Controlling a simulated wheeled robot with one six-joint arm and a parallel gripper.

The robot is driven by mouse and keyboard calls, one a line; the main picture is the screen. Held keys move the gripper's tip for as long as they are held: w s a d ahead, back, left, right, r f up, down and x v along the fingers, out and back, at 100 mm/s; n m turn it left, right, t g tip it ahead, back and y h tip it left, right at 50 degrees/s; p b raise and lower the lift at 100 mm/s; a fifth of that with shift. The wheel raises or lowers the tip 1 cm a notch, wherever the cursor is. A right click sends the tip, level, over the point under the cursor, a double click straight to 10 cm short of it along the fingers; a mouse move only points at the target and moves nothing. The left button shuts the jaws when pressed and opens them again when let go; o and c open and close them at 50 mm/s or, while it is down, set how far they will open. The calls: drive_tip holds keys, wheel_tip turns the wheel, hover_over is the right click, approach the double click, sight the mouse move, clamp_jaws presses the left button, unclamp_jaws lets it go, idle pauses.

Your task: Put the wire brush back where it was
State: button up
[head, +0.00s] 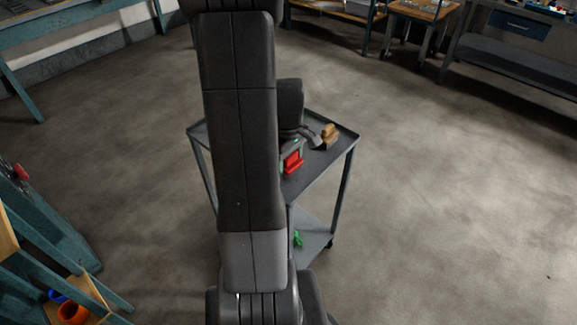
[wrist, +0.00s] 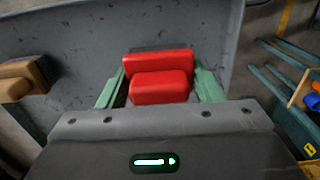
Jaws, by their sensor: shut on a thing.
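My gripper (wrist: 158,88) has its green fingers on both sides of a red stepped block (wrist: 158,62) and is shut on it. In the head view the red block (head: 292,163) is at my gripper (head: 293,152), over the grey cart's top tray (head: 318,172). I cannot tell whether it touches the tray. A tan, wood-coloured stepped block (head: 330,136) lies on the tray to the right; it also shows at the left of the wrist view (wrist: 22,80). No bristles show on either block, so I cannot tell which one is the wire brush.
My arm hides the cart's left part. A green thing (head: 298,237) lies on the cart's lower shelf (head: 316,240). A teal rack with orange and blue items (head: 72,312) stands at lower left. Benches line the back. The floor (head: 450,190) right of the cart is clear.

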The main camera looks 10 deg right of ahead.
wheel_tip(320, 180, down, 2)
drive_tip(key=shift+c, duration=0.5)
drive_tip(key=o, duration=1.2)
wheel_tip(320, 180, up, 12)
drive_tip(key=shift+r+p, duration=0.1)
drive_tip(key=shift+p, duration=0.7)
